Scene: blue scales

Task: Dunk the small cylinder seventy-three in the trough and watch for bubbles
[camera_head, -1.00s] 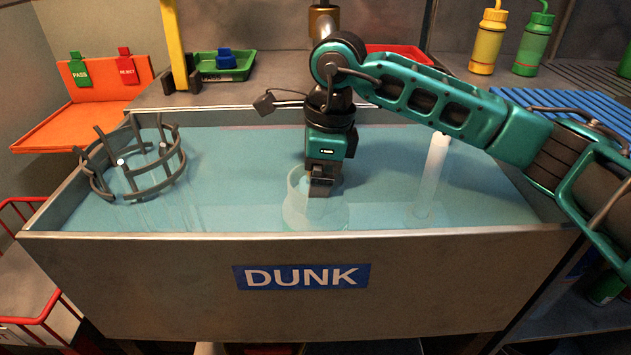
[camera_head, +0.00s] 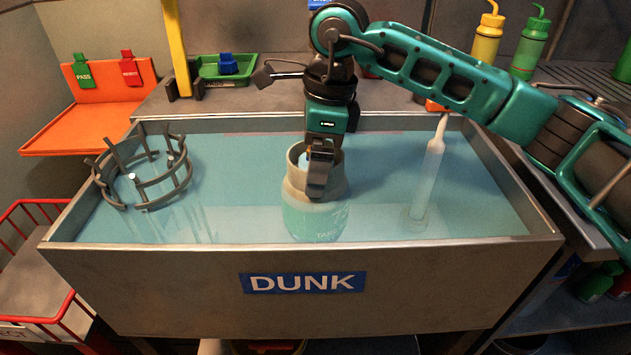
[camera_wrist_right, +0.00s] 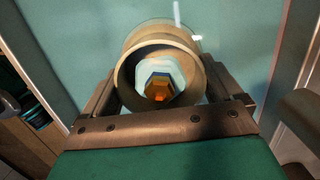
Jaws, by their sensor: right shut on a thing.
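The small cylinder (camera_head: 315,217) stands upright in the trough (camera_head: 180,283), whose front bears a DUNK sign. Its pale collar is above the blue water and its lower body shows blurred below the surface. My right gripper (camera_head: 320,178) reaches down from above and is shut on the collar. In the right wrist view the round collar (camera_wrist_right: 143,52) lies between the two fingers (camera_wrist_right: 165,80), with a brass hexagonal valve (camera_wrist_right: 158,87) inside it. The number on the cylinder cannot be read. No bubbles can be made out. My left gripper is out of view.
A grey ring cage (camera_head: 145,190) stands in the trough's left end. An orange shelf (camera_head: 75,128) with PASS and REJECT tags is behind left; a green tray (camera_head: 225,80) is behind. Open water lies between.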

